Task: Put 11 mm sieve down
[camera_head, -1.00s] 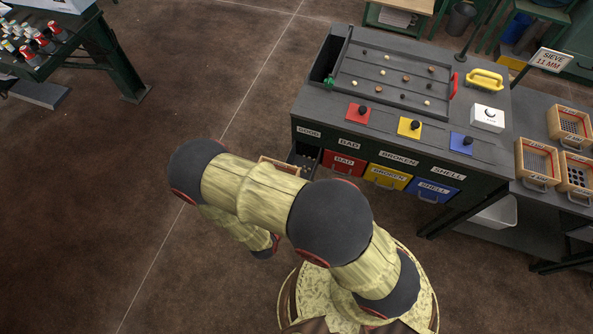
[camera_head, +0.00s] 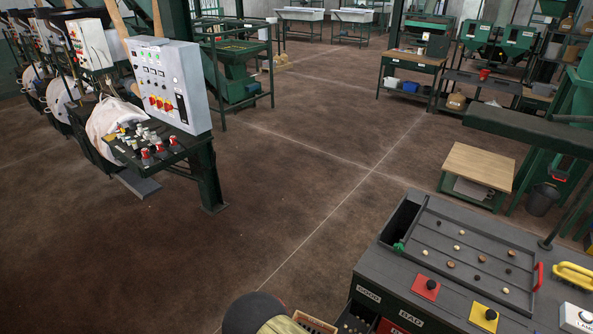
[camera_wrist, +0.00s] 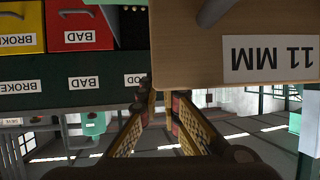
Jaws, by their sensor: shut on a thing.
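The 11 mm sieve (camera_wrist: 235,60) fills the upper right of the wrist view. It is a wooden box with a white "11 MM" label that appears upside down. My gripper (camera_wrist: 162,103) is shut on the sieve's near edge; the exact contact is partly hidden. In the head view only a small piece of the sieve's wooden rim (camera_head: 314,322) shows at the bottom edge, beside my arm. The gripper itself is out of that view.
The grey sorting table (camera_head: 455,262) with its tray and coloured knobs stands at the lower right, its GOOD drawer (camera_head: 352,322) pulled open close beside the sieve. A control-panel bench (camera_head: 160,150) stands at left. A low wooden-topped table (camera_head: 480,165) is at right. Open floor lies between.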

